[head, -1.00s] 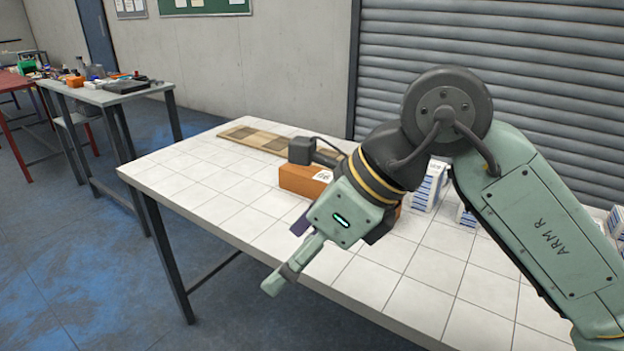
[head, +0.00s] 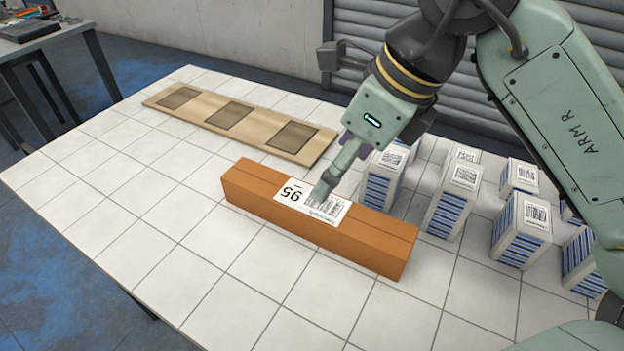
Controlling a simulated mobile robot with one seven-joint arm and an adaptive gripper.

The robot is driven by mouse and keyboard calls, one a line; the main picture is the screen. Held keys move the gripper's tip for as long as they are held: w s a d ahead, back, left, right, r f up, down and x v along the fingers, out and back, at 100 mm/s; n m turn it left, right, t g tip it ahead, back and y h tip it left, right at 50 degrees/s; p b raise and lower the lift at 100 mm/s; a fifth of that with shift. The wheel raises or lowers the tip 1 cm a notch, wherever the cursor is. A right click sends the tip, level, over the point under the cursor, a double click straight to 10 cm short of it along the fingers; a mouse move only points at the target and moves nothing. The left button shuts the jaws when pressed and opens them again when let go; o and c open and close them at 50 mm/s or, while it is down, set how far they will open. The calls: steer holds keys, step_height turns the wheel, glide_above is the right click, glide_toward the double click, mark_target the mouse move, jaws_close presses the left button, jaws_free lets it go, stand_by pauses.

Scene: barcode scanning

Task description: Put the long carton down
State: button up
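The long carton (head: 372,242) is a brown-orange box with a white label (head: 296,194) marked 95 and barcodes on top. It appears to lie flat on the white tiled table (head: 150,235), at a slant, near the middle of the picture. My gripper (head: 320,194) points down at the carton's top, with its finger end overlapping the label. Only one finger shows clearly. I cannot tell whether the fingers touch or hold the carton, or how far apart they are.
A wooden board (head: 160,98) with three dark squares lies behind the carton. Several white boxes with blue stripes, one of them near the carton (head: 448,203), stand to the right. The table's left and front areas are clear. A shutter wall stands behind.

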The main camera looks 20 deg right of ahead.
mark_target(312, 201)
steer(key=shift+w+d+f, duration=0.1)
steer(key=shift+w, duration=0.2)
steer(key=p+x, duration=0.1)
steer(key=x, duration=0.9)
steer(key=shift+s+a+f+p, duration=0.1)
steer(key=shift+a+f+p, duration=0.2)
steer(key=shift+p, duration=0.1)
steer(key=shift+c, duration=0.5)
jaws_close()
steer(key=shift+r, duration=0.15)
